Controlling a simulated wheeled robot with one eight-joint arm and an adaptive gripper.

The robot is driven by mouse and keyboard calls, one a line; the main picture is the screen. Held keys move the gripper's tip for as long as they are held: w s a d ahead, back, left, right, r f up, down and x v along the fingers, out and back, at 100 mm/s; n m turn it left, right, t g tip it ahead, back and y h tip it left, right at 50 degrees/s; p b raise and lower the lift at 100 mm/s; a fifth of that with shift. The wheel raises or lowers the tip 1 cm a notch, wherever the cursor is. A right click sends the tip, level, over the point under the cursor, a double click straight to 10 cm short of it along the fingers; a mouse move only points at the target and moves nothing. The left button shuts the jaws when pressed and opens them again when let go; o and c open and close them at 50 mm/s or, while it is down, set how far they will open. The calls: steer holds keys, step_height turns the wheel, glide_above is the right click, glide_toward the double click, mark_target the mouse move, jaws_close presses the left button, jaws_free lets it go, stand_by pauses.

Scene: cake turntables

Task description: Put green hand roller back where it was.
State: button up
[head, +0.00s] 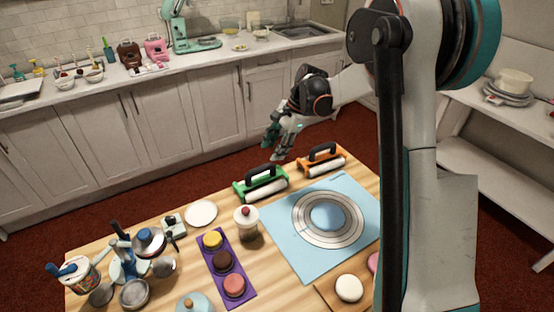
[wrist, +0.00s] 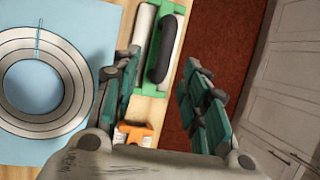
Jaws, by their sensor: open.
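The green hand roller (head: 261,182) lies on the wooden table near its back edge, to the left of the orange roller. It has a black handle and a white cylinder. My gripper (head: 276,150) is open and empty above and behind it, apart from it. In the wrist view the green roller (wrist: 167,48) shows between and beyond my open fingers (wrist: 162,65), its handle upward. The orange hand roller (head: 321,160) lies on the table; it is partly seen in the wrist view (wrist: 134,134), low between the fingers.
A blue mat (head: 282,240) with a ringed turntable (head: 301,220) lies in front of the rollers. A jar (head: 246,224) and a purple tray (head: 241,291) with cakes stand to the left. The counter (head: 195,62) behind holds several items, beyond a floor gap.

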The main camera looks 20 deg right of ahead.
steer(key=s+a+r+n+t+h, duration=0.1)
steer(key=s+a+r+n, duration=0.15)
steer(key=s+r, duration=0.4)
steer(key=s+a+r+n+t+h, duration=0.1)
steer(key=s+r+n, duration=0.3)
steer(key=s+r, duration=0.3)
steer(key=s+a+f+n+t+h, duration=0.1)
steer(key=s+n+t, duration=0.3)
steer(key=s, duration=1.4)
steer(key=n+h, duration=0.1)
steer(key=n, duration=0.3)
steer(key=shift+s+f+n+h, duration=0.25)
steer(key=shift+f+n+h, duration=0.05)
steer(key=shift+f+n, duration=0.1)
